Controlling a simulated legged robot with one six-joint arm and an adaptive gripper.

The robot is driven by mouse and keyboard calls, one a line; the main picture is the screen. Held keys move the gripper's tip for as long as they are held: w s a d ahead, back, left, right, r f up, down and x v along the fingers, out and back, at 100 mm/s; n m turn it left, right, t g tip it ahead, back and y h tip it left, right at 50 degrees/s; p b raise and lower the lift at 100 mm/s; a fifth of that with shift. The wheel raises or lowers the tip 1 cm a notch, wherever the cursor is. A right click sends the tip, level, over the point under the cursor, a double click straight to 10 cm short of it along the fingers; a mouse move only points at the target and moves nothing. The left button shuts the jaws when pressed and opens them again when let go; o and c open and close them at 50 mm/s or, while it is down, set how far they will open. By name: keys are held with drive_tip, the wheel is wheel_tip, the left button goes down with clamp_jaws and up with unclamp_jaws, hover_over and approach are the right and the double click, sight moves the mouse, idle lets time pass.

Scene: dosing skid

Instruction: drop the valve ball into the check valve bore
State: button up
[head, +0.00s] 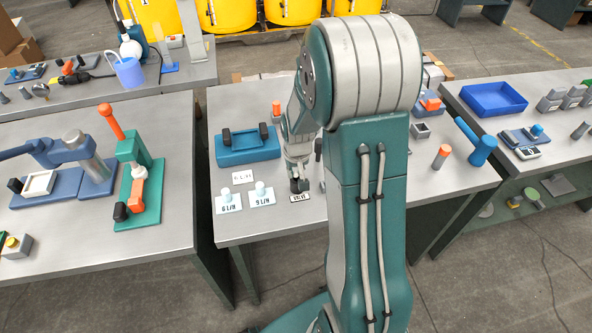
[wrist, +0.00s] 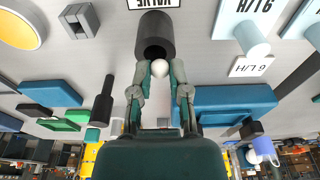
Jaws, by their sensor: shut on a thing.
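A white valve ball (wrist: 160,69) is pinched between the fingertips of my gripper (wrist: 160,72) in the wrist view. The check valve (wrist: 155,28) is a dark grey cylinder with its round bore facing my gripper. The ball shows at the near edge of the bore opening. I cannot tell whether it is above the rim or partly inside. In the head view my gripper (head: 298,165) points down over the dark check valve (head: 299,186), near the front edge of the middle table. The ball is hidden there.
In the head view my arm hides part of the table.

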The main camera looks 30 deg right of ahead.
drive_tip(key=shift+d, duration=0.15)
drive_tip(key=o, duration=0.8)
drive_tip(key=shift+s+a+r, duration=0.1)
drive_tip(key=shift+s+r, duration=0.2)
drive_tip(key=shift+r, duration=1.65)
drive_tip(key=shift+s+a+r, duration=0.15)
drive_tip(key=shift+s+r, duration=0.1)
drive_tip(key=shift+r, duration=1.75)
drive_tip(key=shift+s+a+r, duration=0.1)
drive_tip(key=shift+s+r, duration=0.2)
drive_tip(key=shift+r, duration=1.65)
